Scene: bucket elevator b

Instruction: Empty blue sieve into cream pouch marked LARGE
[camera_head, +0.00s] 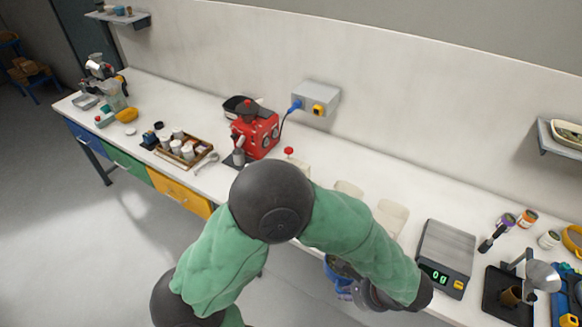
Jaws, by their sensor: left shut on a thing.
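My left arm reaches in from the lower left and bends over the front of the bench. My left gripper (364,292) is shut, and a blue sieve (341,282) shows at its fingers near the bench's front edge. My own forearm hides much of the sieve, and I cannot tell its tilt or contents. Several cream pouches stand along the bench: one (391,216) beside my forearm, one (349,188) behind it, and one (301,169) by a red knob. I cannot read their markings. My right gripper is not in view.
A scale (446,251) stands right of the pouches. Further right are jars (527,218) and a black stand (508,297). A red machine (255,133) and a wooden tray of cups (184,150) stand left. A wall box (316,98) is behind.

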